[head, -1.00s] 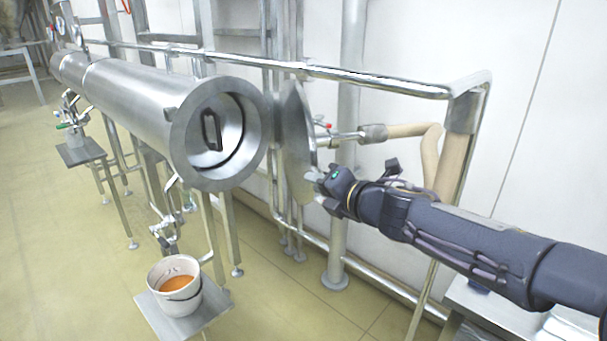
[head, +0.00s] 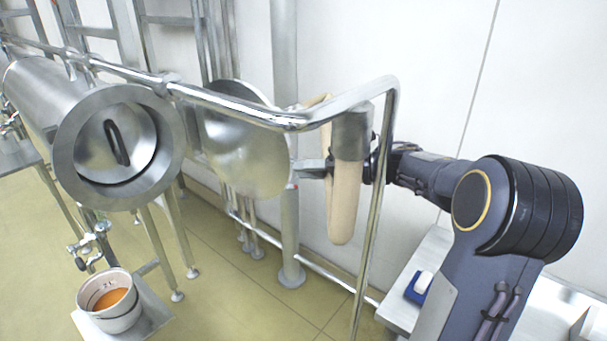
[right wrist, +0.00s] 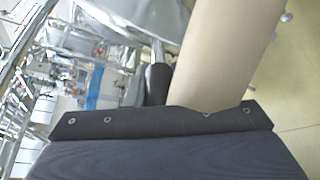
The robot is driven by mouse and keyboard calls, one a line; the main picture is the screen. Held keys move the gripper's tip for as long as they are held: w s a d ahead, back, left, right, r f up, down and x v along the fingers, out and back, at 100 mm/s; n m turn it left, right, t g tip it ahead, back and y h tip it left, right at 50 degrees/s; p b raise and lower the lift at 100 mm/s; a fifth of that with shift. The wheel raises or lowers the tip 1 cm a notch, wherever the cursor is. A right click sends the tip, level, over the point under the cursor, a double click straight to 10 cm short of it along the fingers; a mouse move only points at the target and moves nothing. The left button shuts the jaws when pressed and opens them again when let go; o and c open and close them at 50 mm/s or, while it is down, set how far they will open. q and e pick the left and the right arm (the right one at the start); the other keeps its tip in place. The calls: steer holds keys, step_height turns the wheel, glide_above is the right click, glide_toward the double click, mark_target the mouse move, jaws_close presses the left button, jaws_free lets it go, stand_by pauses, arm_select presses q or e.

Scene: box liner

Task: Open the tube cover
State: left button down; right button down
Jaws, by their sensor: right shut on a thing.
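The round metal tube cover (head: 238,150) stands swung wide open on its hinge, to the right of the tube. The steel tube (head: 75,165) has its mouth facing me, with an inner disc and dark handle (head: 117,143) inside. My right gripper (head: 303,172) is at the cover's right edge, shut on it, behind the beige hose. The hose partly hides the gripper and wrist. In the right wrist view a dark finger (right wrist: 158,82) shows beside the hose, with a grey surface above that is probably the cover. My left gripper is not in view.
A steel rail (head: 235,103) crosses in front of the cover and bends down beside my right arm. The beige hose (head: 345,200) hangs there. A white bucket with orange contents (head: 110,318) stands lower left. A blue-and-white item (head: 419,285) lies on a bench at right.

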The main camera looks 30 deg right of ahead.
steer(key=shift+w+d+n+g+y, duration=0.3)
steer(key=shift+w+d, duration=0.1)
steer(key=shift+d, duration=0.4)
steer(key=c, duration=1.3)
jaws_free()
steer(key=shift+a, duration=0.1)
steer(key=shift+o, duration=0.2)
steer(key=v, duration=0.8)
steer(key=shift+b, duration=0.45)
